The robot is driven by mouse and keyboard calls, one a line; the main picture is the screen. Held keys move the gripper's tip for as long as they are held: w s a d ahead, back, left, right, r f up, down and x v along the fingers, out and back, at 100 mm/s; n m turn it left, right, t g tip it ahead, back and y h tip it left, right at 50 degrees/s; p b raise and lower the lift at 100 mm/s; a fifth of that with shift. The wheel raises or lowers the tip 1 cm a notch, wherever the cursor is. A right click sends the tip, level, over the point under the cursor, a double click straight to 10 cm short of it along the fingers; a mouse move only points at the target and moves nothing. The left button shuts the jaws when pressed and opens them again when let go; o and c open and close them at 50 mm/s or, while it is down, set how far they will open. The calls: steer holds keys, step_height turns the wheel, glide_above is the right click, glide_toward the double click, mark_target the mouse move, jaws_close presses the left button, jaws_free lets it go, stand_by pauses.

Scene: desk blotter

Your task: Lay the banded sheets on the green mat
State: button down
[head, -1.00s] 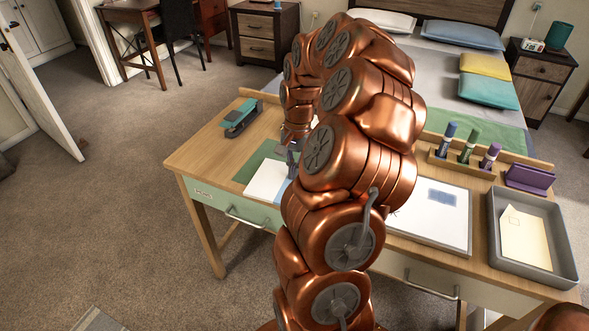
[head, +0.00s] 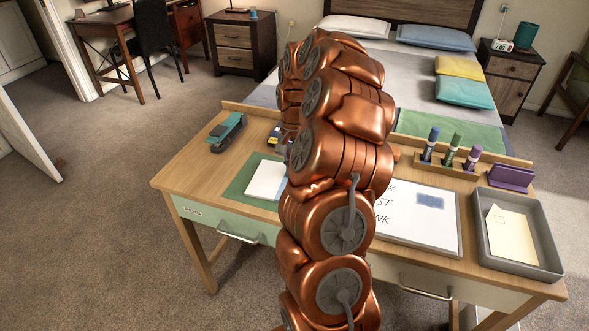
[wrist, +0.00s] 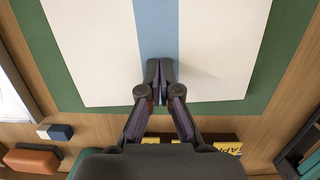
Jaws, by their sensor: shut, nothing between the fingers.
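The banded sheets are a white stack with a blue band (wrist: 157,30) across the middle. They lie flat on the green mat (wrist: 272,62), with green showing around their edges in the wrist view. In the head view the stack (head: 265,180) shows white on the mat (head: 237,188), left of my arm, which hides the rest. My gripper (wrist: 159,66) is shut and empty. Its fingertips appear over the band near one edge of the stack; I cannot tell the height between them. My gripper is mostly hidden behind my arm in the head view.
A teal stapler (head: 227,130) lies behind the mat at left. A yellow lettered item (wrist: 228,147) lies beyond the mat. A whiteboard (head: 418,220), a marker holder (head: 432,170), a purple stand (head: 511,175) and a grey tray (head: 553,245) with an envelope are to the right.

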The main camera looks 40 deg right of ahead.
steer(key=shift+d+f, duration=0.15)
steer(key=shift+f, duration=0.2)
steer(key=shift+w+d+r, duration=0.1)
steer(key=shift+w+r, duration=0.1)
steer(key=shift+r, duration=0.3)
step_height(320, 180, up, 12)
steer(key=w+d, duration=0.1)
steer(key=shift+d+f, duration=0.2)
steer(key=shift+d, duration=0.2)
stand_by(0.5)
